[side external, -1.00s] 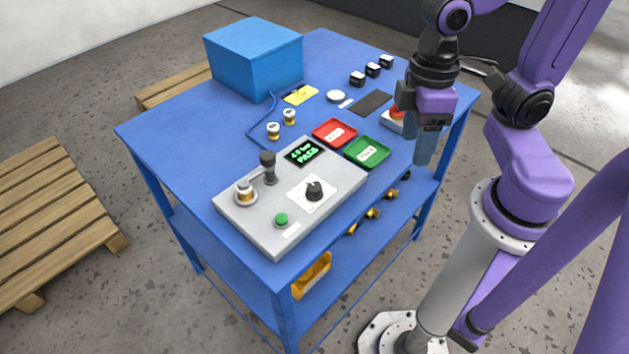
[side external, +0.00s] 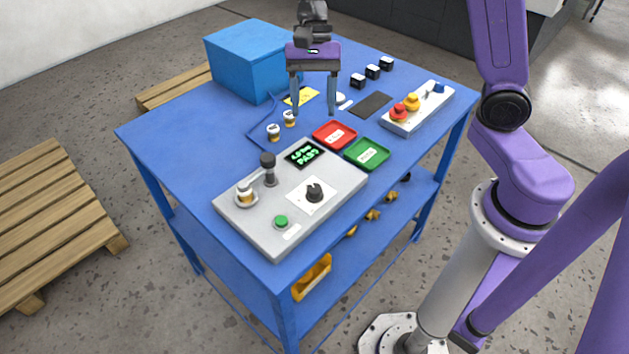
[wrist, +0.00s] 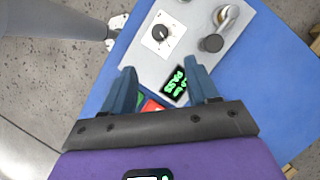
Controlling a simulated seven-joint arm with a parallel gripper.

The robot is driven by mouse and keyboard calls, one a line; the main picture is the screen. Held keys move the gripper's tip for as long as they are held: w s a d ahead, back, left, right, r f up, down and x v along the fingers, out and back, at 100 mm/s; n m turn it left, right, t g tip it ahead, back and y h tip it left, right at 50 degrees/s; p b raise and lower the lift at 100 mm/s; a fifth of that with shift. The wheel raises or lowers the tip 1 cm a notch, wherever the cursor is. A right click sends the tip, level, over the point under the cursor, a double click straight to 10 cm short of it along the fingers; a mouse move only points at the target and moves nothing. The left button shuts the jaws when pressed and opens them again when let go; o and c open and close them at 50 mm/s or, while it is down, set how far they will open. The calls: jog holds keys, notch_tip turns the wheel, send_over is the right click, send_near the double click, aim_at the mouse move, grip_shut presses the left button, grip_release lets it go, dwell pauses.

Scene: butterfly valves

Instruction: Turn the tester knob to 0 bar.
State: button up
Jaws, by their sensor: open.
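The tester (side external: 253,214) is a grey box at the front of the blue table. Its black knob (side external: 314,193) sits on a white dial plate; the knob also shows in the wrist view (wrist: 163,32). The green text on its display (side external: 305,154) reads PASS under a pressure figure too small to read surely. A valve (side external: 244,192) sits in the round seat at the tester's left, beside a dark upright post (side external: 268,168). My gripper (side external: 314,112) is open and empty, above the table behind the tester. In the wrist view its fingers (wrist: 162,82) point towards the tester.
A red tray (side external: 335,135) and a green tray (side external: 367,154) lie between my gripper and the tester's right side. Two valves (side external: 281,124) stand left of my gripper. A blue box (side external: 253,60), a button panel (side external: 417,107) and several black blocks (side external: 372,71) stand farther off.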

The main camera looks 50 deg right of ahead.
aim_at(314, 188)
jog(key=x, duration=1.6)
jog(key=shift+s+f, duration=0.15)
jog(key=shift+f, duration=0.25)
jog(key=shift+c, duration=0.2)
jog(key=c, duration=1)
